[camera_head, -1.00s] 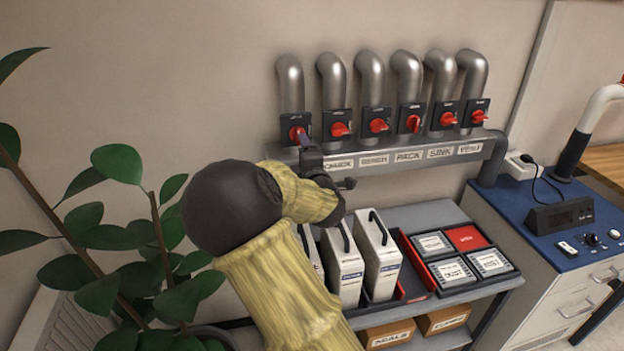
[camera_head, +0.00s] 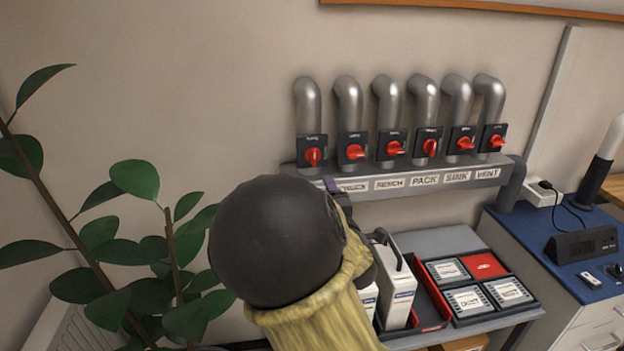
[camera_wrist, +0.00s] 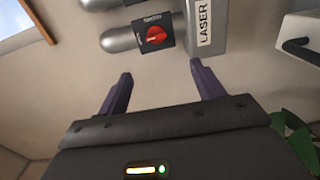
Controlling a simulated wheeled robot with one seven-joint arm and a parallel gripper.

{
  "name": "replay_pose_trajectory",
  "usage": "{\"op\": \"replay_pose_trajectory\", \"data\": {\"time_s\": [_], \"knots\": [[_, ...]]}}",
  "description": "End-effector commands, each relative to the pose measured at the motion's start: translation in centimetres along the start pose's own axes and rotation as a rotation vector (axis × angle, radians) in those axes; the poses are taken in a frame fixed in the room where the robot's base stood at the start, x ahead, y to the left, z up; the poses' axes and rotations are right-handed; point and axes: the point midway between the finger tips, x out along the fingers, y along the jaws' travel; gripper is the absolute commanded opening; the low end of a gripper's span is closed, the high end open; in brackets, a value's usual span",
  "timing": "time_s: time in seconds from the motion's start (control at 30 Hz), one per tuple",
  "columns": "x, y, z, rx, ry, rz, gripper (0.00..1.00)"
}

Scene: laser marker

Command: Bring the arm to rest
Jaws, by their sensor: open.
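My gripper (camera_wrist: 160,72) is open and empty in the wrist view, its two purple fingers apart in front of the wall. The red knob (camera_wrist: 155,36) of a black switch shows beyond the fingertips, beside a plate reading LASER (camera_wrist: 203,25). In the head view my dark round arm joint (camera_head: 277,240) and ribbed yellow sleeve (camera_head: 325,325) hide most of the gripper.
Several grey pipes (camera_head: 348,100) with red-knobbed switches rise from a labelled duct (camera_head: 455,178). Below are white cases (camera_head: 398,295) and a black tray (camera_head: 445,290) on a shelf. A leafy plant (camera_head: 135,180) is at left, a blue-topped bench (camera_head: 540,245) at right.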

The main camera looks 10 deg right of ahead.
Motion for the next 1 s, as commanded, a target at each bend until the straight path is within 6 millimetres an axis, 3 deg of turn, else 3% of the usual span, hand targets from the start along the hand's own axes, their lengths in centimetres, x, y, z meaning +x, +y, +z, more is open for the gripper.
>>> {"op": "replay_pose_trajectory", "data": {"time_s": [0.27,0.5,0.8,1.0], "knots": [[-2.0,-4.8,3.6,0.386,-0.178,-0.285,0.67],[-7.6,-8.8,4.1,0.822,-0.421,-0.597,0.67],[-17.1,-9.1,1.9,1.203,-0.784,-0.904,0.67],[-22.0,-8.3,0.7,1.302,-0.988,-1.008,0.67]]}}
